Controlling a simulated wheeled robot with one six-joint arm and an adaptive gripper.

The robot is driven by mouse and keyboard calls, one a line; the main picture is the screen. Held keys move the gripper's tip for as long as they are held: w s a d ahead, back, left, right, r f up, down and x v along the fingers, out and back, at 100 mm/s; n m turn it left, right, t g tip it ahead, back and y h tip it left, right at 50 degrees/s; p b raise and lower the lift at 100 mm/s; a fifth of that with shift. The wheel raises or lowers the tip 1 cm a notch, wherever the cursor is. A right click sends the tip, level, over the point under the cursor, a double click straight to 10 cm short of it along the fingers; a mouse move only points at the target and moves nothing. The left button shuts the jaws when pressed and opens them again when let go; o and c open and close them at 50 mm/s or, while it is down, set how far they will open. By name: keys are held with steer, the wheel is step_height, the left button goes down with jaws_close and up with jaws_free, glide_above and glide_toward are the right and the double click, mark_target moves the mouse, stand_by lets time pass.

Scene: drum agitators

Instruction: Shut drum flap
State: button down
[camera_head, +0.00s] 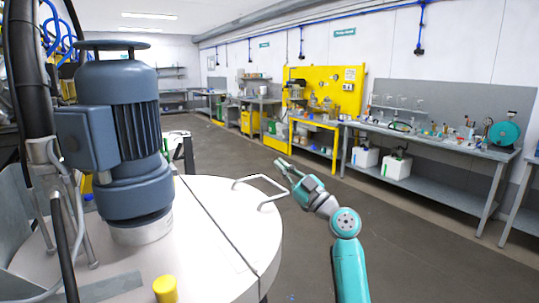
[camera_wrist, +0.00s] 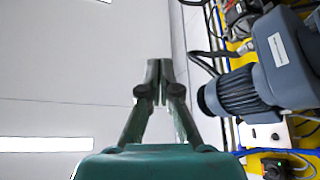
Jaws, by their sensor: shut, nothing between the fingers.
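The white drum top (camera_head: 205,272) fills the lower left of the head view. A dark straight seam divides it from the drum flap (camera_head: 222,198), which carries a pale bar handle (camera_head: 262,181) at its right. The flap looks flat and level with the rest of the top. My gripper (camera_head: 283,164) is shut and empty, just right of and slightly above the handle in the picture. I cannot tell whether it touches the handle. In the wrist view the closed fingers (camera_wrist: 158,82) point toward ceiling and wall, and the flap is not visible.
A blue-grey motor (camera_head: 118,125) stands on the drum top at the left, with cables beside it. A yellow cap (camera_head: 165,289) sits near the front. Benches (camera_head: 440,148) line the far wall, with open floor before them.

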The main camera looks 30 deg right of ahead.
steer(key=d+f+m+t+h, duration=0.1)
steer(key=d+f+m+h, duration=0.2)
steer(key=f+m+h, duration=0.3)
steer(key=shift+d+f+m, duration=0.2)
steer(key=shift+f+m, duration=1.4)
steer(key=shift+f, duration=0.6)
steer(key=shift+f, duration=0.15)
